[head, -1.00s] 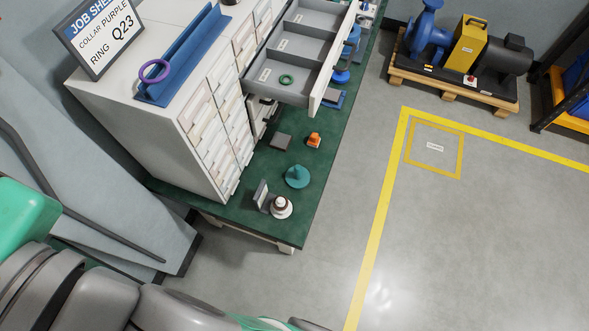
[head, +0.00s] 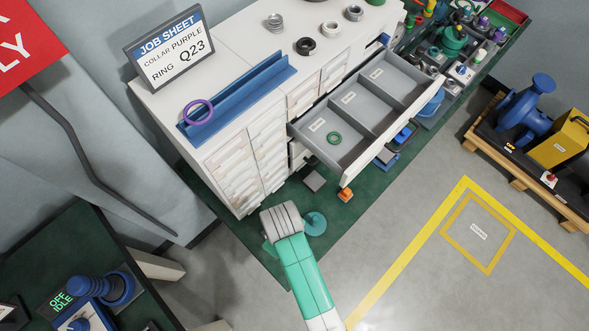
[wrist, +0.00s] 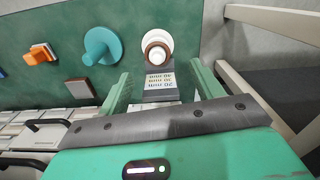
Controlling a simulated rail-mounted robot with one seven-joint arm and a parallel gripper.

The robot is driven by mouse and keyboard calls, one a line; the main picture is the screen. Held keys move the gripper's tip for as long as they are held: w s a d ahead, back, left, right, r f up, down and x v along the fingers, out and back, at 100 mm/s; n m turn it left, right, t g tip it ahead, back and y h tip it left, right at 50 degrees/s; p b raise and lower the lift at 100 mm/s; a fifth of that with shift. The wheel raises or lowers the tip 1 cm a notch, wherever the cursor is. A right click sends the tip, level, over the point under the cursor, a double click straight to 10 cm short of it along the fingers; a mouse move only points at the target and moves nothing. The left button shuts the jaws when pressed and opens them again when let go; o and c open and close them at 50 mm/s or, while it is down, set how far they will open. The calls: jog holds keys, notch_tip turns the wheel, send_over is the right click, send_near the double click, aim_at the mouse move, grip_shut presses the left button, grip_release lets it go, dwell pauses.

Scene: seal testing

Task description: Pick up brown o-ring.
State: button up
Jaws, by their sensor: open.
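In the wrist view a brown o-ring (wrist: 157,52) sits around a small white stepped stand (wrist: 155,36) on the green bench. A grey block with a printed label plate (wrist: 160,82) is just in front of the stand. My gripper (wrist: 159,78) is open and empty. Its two green fingers are spread to the left and right of the label plate, with the ring a little beyond and apart from them. In the head view my arm covers the place of the stand and ring, and the fingers cannot be made out.
A teal cone-shaped stand (wrist: 102,45) is left of the white one, with an orange part (wrist: 40,54) farther left. An open grey drawer (head: 372,101) holding a green ring (head: 334,138) juts over the bench. A purple ring (head: 198,112) leans on a blue rail on the cabinet.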

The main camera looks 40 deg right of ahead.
jog(key=shift+f+b, duration=0.5)
jog(key=shift+f, duration=0.85)
jog(key=f+b, duration=0.1)
jog(key=f, duration=0.2)
jog(key=f+b, duration=0.1)
jog(key=f, duration=0.1)
jog(key=shift+w+d+b, duration=0.2)
jog(key=shift+d+b, duration=0.05)
jog(key=shift+b, duration=0.05)
jog(key=shift+r, duration=0.1)
jog(key=shift+f+p, duration=0.25)
jog(key=shift+p, duration=0.05)
jog(key=shift+c, duration=0.3)
jog(key=c, duration=1.1)
jog(key=shift+r, duration=0.1)
